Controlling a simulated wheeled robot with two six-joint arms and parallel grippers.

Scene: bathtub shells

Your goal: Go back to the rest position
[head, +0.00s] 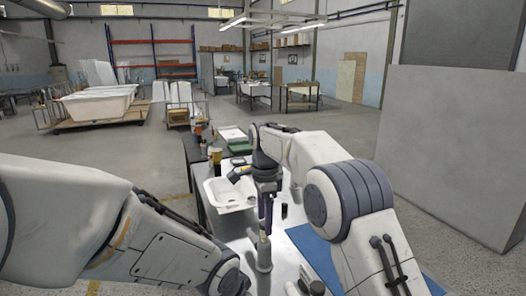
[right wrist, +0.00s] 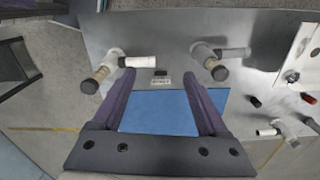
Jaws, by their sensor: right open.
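My right gripper (head: 265,228) points down over the grey table in the head view. In the right wrist view its two dark fingers (right wrist: 160,78) are spread apart with nothing between them. The blue mat (right wrist: 158,112) shows below and between the fingers. A pipe fitting (right wrist: 108,70) lies beside the left finger and another fitting (right wrist: 213,62) beyond the right finger. In the head view a grey fitting (head: 264,254) stands just below the right gripper. My left arm enters from the left, and its gripper is out of the picture.
A white basin (head: 230,192) stands on the table left of the right gripper. A cart of white tubs (head: 97,103) stands far left. The floor between is open.

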